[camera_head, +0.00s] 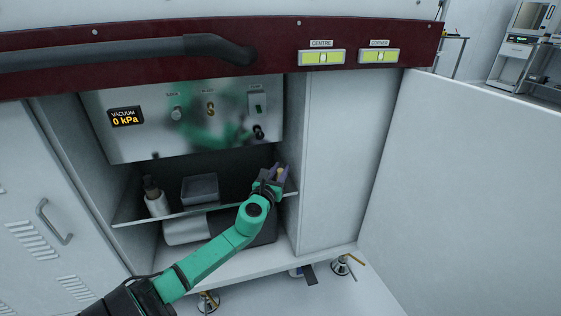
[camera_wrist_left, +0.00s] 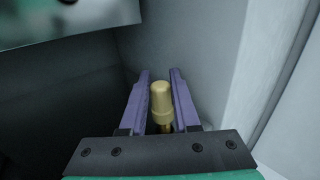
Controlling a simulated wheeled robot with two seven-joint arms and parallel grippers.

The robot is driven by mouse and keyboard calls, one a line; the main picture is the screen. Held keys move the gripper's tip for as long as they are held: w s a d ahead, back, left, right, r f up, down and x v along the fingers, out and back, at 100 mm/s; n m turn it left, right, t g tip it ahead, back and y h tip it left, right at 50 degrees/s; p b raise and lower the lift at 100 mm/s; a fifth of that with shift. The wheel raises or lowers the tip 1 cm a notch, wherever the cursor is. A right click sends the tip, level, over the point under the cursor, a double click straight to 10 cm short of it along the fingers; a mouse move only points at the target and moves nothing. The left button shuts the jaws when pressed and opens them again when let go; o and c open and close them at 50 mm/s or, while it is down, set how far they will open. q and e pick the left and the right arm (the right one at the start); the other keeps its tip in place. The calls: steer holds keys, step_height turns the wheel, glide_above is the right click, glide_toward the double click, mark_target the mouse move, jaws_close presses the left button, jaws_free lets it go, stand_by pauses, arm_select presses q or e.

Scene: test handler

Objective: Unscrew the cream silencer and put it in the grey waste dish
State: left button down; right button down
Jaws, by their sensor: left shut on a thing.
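The cream silencer (camera_wrist_left: 162,98) stands between the two purple fingers of my left gripper (camera_wrist_left: 160,76) in the left wrist view, with a brass end showing below it. My left gripper (camera_head: 280,173) is shut on it, off the panel and near the right end of the shelf in the head view. The silencer (camera_head: 281,171) shows there as a small pale spot between the fingers. A grey open dish (camera_head: 200,192) sits on the shelf, left of my gripper and apart from it. My right gripper is not in view.
The steel panel (camera_head: 140,142) above carries a vacuum display (camera_head: 126,117) reading 0 kPa, a brass fitting (camera_head: 210,109) and a black knob (camera_head: 258,132). A white bottle (camera_head: 156,203) stands left of the dish. The cabinet wall (camera_head: 340,160) is close on the right.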

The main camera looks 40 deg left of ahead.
arm_select(q)
steer(key=n+g+y+p, duration=0.1)
steer(key=y+p, duration=0.1)
steer(key=n+g+y+p, duration=0.1)
steer(key=n+y+p, duration=0.1)
steer(key=shift+w+d+r+y+p, duration=0.1)
steer(key=shift+r+y+p, duration=0.2)
steer(key=shift+r+y, duration=0.1)
steer(key=shift+f+n+g+y, duration=0.5)
steer(key=shift+n+g+y, duration=0.2)
steer(key=shift+n+g, duration=0.1)
steer(key=c, duration=0.9)
jaws_free()
steer(key=shift+a, duration=0.2)
